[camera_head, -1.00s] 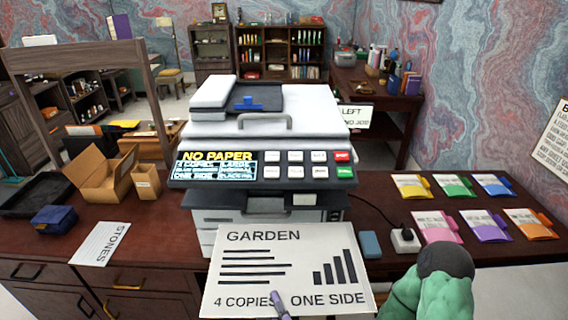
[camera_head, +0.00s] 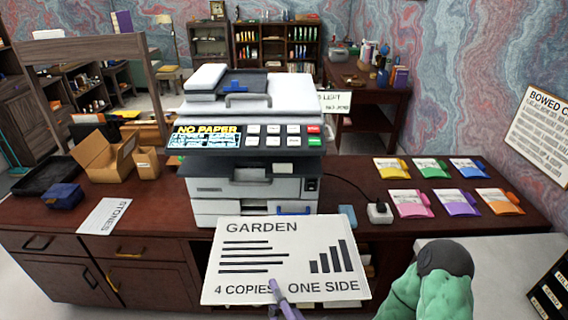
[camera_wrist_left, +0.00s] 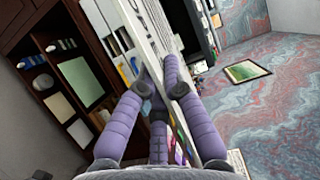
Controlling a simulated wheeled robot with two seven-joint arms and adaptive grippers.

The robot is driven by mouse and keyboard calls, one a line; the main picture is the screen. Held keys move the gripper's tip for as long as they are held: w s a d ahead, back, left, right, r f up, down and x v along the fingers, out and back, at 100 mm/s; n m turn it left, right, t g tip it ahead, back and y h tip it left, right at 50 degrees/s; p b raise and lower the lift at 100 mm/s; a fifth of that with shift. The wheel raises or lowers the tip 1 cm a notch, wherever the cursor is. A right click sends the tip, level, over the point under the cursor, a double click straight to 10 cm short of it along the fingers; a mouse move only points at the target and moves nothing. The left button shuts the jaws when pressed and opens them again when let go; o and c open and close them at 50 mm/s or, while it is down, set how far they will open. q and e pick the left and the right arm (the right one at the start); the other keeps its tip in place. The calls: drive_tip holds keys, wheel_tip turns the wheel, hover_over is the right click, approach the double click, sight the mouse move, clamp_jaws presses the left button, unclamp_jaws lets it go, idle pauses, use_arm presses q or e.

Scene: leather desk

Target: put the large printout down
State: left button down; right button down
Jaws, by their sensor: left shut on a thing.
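The large printout (camera_head: 285,258) reads "GARDEN", "4 COPIES" and "ONE SIDE", with lines and a bar chart. It is held up in front of the desk, facing me, in the head view. My left gripper (camera_head: 276,292) is purple and shut on its bottom edge. A green, dark-tipped arm part (camera_head: 435,280) of mine is at the lower right; the right gripper's fingers do not show.
A copier (camera_head: 252,130) showing "NO PAPER" stands on the dark desk (camera_head: 150,215). A smaller "STONES" sheet (camera_head: 105,216), a blue box (camera_head: 63,196) and open cartons (camera_head: 104,156) are at left. Several coloured folders (camera_head: 460,203) lie at right. A pale surface (camera_head: 500,262) is at lower right.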

sight(261, 260)
use_arm(q)
drive_tip(key=shift+w+a, duration=0.15)
drive_tip(key=shift+w, duration=0.55)
drive_tip(key=w+a+f, duration=0.1)
drive_tip(key=w, duration=0.1)
drive_tip(key=w+a, duration=0.1)
drive_tip(key=w, duration=0.2)
drive_tip(key=w+a+f, duration=0.1)
drive_tip(key=w, duration=0.2)
drive_tip(key=shift+a+f, duration=0.1)
drive_tip(key=shift+f, duration=0.2)
drive_tip(key=w+a+f+m+h, duration=0.1)
drive_tip(key=w+a+f+h, duration=0.1)
drive_tip(key=w+a+f, duration=0.9)
wheel_tip(261, 260, down, 4)
drive_tip(key=shift+w+a+r+t, duration=0.25)
drive_tip(key=shift+a+t, duration=0.15)
drive_tip(key=shift+a, duration=0.7)
